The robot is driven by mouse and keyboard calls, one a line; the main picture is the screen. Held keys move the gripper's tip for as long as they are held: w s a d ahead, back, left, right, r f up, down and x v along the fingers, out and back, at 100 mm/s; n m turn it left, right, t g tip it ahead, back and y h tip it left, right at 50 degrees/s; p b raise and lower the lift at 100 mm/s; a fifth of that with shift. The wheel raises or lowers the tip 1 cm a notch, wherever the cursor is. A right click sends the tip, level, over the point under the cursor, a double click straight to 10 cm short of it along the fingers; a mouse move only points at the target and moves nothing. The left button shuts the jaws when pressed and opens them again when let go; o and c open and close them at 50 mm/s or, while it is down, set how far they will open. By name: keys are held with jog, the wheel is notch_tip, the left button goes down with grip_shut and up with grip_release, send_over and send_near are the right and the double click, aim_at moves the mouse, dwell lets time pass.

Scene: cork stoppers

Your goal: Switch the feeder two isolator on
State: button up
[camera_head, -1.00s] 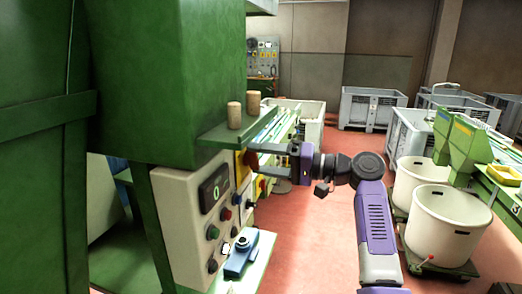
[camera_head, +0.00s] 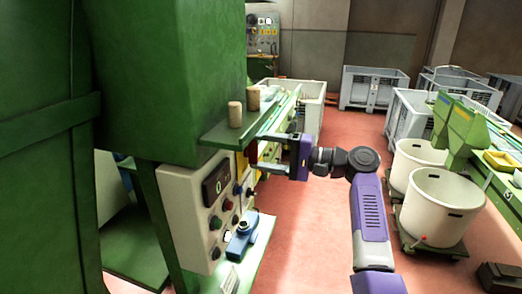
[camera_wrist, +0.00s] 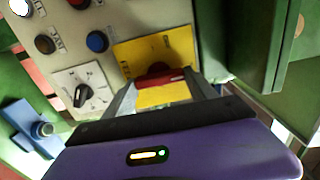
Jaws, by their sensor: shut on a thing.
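In the wrist view, a red rotary handle (camera_wrist: 160,77) sits on a yellow plate (camera_wrist: 150,52) on the panel. The handle's bar lies across the picture, nearly level. My gripper (camera_wrist: 163,92) has one finger at each side of the handle and is shut on it. In the head view, my gripper (camera_head: 257,151) reaches in from the right to the far edge of the cream control panel (camera_head: 180,205). There the fingers largely hide the handle. I cannot read the plate's lettering to tell which feeder it is.
A green shelf with two corks (camera_head: 235,114) overhangs the panel just above my gripper. A blue device (camera_head: 242,238) stands on a lower ledge. A black selector knob (camera_wrist: 82,95) and several buttons are beside the yellow plate. Open floor lies to the right, before white tubs (camera_head: 440,205).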

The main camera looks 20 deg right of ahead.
jog(key=shift+d, duration=0.1)
jog(key=o, duration=1.4)
jog(key=shift+c, duration=0.2)
jog(key=b+v, duration=0.2)
jog(key=v, duration=0.5)
jog(key=shift+s+d, duration=0.25)
